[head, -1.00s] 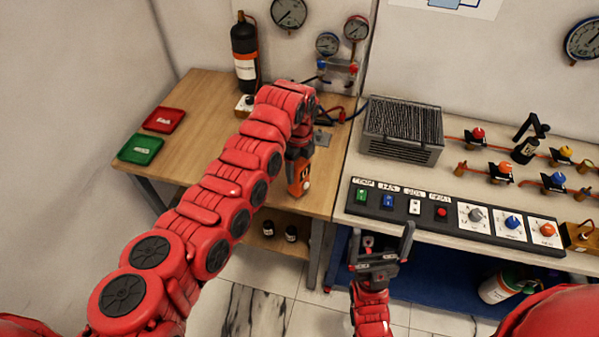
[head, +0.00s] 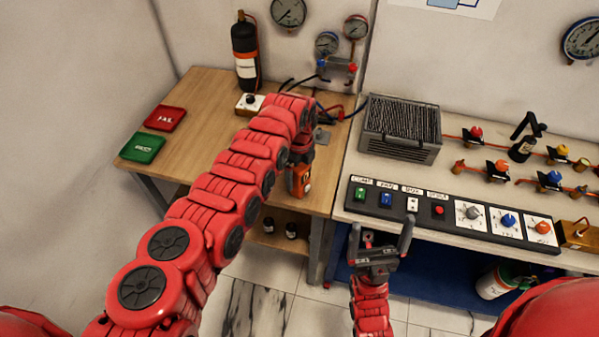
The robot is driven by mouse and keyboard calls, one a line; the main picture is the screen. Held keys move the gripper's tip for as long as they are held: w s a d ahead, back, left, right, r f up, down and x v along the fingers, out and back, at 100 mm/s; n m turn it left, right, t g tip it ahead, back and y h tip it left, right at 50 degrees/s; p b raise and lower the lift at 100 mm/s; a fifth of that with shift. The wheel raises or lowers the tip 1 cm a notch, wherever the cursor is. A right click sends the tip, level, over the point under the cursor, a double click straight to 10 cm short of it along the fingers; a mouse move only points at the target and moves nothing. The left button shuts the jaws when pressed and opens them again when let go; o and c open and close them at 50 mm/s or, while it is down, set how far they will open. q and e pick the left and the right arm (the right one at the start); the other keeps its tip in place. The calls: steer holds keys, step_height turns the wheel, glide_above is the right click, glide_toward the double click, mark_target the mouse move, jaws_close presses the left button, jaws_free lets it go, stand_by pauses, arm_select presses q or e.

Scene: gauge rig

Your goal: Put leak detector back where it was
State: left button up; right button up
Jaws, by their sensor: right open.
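The leak detector looks to be the orange handheld device with a dark face (head: 301,179), near the front right corner of the wooden table (head: 205,115). My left gripper (head: 299,160) is directly above it, pointing down, and appears shut on its upper part. The fingertips are mostly hidden by the arm and the device. I cannot tell whether the device's bottom touches the table. My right gripper (head: 380,240) is open and empty, fingers pointing up, in front of the switch panel on the right bench.
A red tray (head: 165,118) and a green tray (head: 142,149) lie at the table's left. A black cylinder (head: 245,55) stands at the back. The switch panel (head: 450,214) and a finned grey box (head: 401,130) sit on the right bench. The table's middle left is clear.

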arm_select(q)
steer(key=shift+r+p, duration=0.25)
steer(key=shift+p, duration=0.05)
steer(key=shift+r+b, duration=0.25)
steer(key=shift+b, duration=0.1)
step_height(320, 180, up, 11)
steer(key=b, duration=0.4)
steer(key=shift+f, duration=0.2)
steer(key=shift+r, duration=0.35)
